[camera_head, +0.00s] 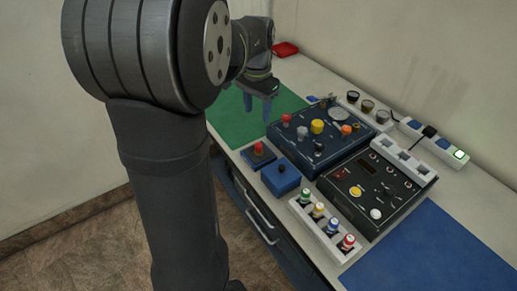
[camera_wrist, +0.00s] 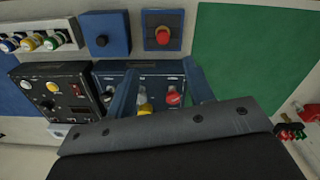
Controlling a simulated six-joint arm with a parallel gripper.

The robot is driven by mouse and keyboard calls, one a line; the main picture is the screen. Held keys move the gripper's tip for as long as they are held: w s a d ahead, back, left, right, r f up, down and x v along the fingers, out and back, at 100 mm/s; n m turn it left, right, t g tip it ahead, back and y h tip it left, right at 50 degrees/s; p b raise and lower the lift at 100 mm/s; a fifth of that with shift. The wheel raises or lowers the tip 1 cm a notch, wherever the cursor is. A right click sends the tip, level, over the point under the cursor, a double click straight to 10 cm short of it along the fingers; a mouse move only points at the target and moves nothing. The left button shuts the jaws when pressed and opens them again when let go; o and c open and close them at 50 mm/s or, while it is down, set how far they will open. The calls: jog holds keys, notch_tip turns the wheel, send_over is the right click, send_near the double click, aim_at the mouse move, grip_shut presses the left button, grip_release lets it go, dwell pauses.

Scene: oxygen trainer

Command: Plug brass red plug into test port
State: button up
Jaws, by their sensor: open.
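A white rack (camera_head: 325,228) at the front of the bench holds several upright plugs with coloured caps. The red-capped plug (camera_head: 348,242) stands at its near end; any brass on it is too small to make out. My gripper (camera_head: 258,107) is open and empty, fingers pointing down, above the left part of the bench, well away from the rack. In the wrist view its two fingers (camera_wrist: 160,68) frame part of the blue panel, with a red knob (camera_wrist: 174,99) between them. A small blue box (camera_head: 282,175) has a dark round spot on top. I cannot tell which opening is the test port.
The blue panel (camera_head: 306,151) carries several knobs, and a black panel (camera_head: 353,205) stands beside it. A red button box (camera_head: 258,153) sits by the front edge. A power strip (camera_head: 440,146) lies at the back. The green mat (camera_head: 228,125) and blue mat (camera_head: 432,255) look clear.

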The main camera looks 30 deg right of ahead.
send_over(259, 144)
jog(key=a, duration=0.1)
jog(key=f, duration=0.9)
jog(key=shift+s+f, duration=0.25)
jog(key=shift+s, duration=0.1)
jog(key=f, duration=0.5)
jog(key=shift+w+d, duration=0.3)
jog(key=shift+d, duration=0.1)
grip_shut()
